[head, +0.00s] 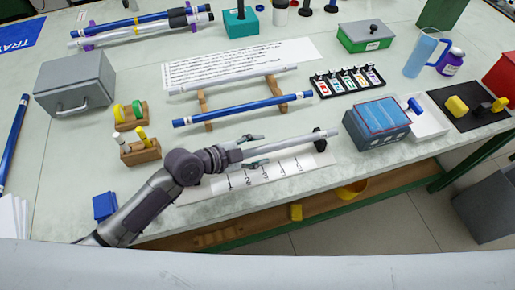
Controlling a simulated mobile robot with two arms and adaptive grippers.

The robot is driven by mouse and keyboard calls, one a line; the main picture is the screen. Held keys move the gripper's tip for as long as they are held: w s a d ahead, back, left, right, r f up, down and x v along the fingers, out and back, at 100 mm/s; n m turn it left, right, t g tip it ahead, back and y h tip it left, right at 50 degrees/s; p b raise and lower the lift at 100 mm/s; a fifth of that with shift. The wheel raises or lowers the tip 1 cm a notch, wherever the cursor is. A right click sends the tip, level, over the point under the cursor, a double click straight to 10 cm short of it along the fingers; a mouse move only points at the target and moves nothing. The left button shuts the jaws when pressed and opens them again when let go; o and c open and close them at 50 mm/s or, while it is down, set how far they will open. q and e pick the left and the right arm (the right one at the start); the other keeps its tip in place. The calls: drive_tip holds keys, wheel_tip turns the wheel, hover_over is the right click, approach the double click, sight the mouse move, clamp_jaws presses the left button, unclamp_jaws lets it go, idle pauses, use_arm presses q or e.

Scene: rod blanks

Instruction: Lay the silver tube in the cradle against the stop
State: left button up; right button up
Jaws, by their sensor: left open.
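A silver tube (285,144) lies above a white marked board (262,175) near the table's front edge. Its right end is by a small black upright block (319,141), which looks like the stop; I cannot tell whether they touch. The cradle under the tube is mostly hidden. My left gripper (254,151) is open, with one finger on each side of the tube's left part. The gripper's body hides the tube's left end. My right gripper is not in view.
Behind, a blue tube (240,110) and another pale grey tube (230,81) rest on wooden supports (203,101). A blue-topped grey box (376,126) stands to the right. Wooden holders (139,153) and a grey case (76,84) stand at the left.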

use_arm(q)
drive_tip(key=shift+s+a, duration=0.1)
drive_tip(key=shift+a, duration=0.1)
drive_tip(key=v, duration=1.1)
drive_tip(key=shift+s+r, duration=0.15)
drive_tip(key=shift+r, duration=0.15)
drive_tip(key=shift+a, duration=0.15)
